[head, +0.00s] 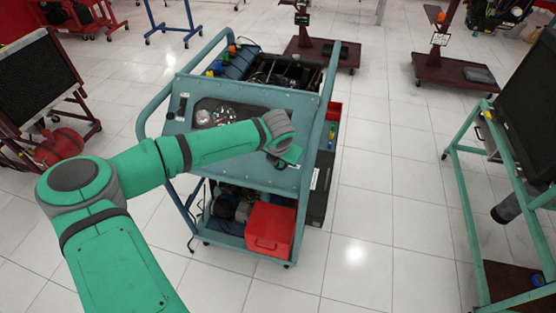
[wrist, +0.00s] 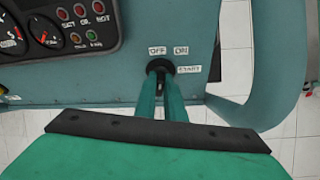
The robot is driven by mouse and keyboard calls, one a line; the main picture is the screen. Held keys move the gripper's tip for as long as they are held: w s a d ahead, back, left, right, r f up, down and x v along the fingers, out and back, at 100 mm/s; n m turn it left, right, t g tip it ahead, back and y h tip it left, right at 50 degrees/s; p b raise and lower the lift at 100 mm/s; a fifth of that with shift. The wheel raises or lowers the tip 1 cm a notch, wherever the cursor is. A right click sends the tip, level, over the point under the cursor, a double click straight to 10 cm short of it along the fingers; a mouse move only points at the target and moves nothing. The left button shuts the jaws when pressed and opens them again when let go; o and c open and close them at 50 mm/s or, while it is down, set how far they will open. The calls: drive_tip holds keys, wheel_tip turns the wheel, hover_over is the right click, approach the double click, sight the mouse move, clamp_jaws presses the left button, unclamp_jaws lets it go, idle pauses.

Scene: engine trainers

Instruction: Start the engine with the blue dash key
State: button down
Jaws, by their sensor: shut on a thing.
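The dash panel (wrist: 100,93) is teal and belongs to a wheeled engine trainer (head: 307,116). In the wrist view, a round black ignition switch (wrist: 159,65) sits on it below OFF and ON labels, with a START label to its right. My gripper (wrist: 161,82) points at the switch, its two teal fingers close together at its lower edge. The fingers are shut on the blue dash key, which they hide almost wholly; I cannot tell its turn angle. In the head view my gripper (head: 292,154) is against the panel's right side, and the switch is hidden.
A gauge cluster (head: 223,113) with dials and small lamps lies left of the switch. A teal tube rail (head: 325,85) curves close by on the right. A red box (head: 270,229) sits on the lower shelf. Another teal stand (head: 464,153) is further right, with clear floor between.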

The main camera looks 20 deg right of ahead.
drive_tip(key=m+t, duration=0.1)
drive_tip(key=m, duration=0.2)
drive_tip(key=m+y, duration=0.1)
drive_tip(key=m, duration=0.1)
drive_tip(key=shift+s+d+f+m+t, duration=0.1)
drive_tip(key=shift+s+f+m+t, duration=0.1)
drive_tip(key=shift+m+t, duration=0.2)
drive_tip(key=m+t, duration=0.1)
drive_tip(key=m, duration=0.2)
drive_tip(key=m+t, duration=0.1)
drive_tip(key=m, duration=0.1)
drive_tip(key=shift+s+f+m, duration=0.15)
drive_tip(key=shift+m, duration=0.25)
drive_tip(key=c, duration=1.8)
unclamp_jaws()
drive_tip(key=shift+f, duration=0.1)
drive_tip(key=shift+c, duration=0.2)
drive_tip(key=shift+s, duration=0.1)
drive_tip(key=v, duration=1.1)
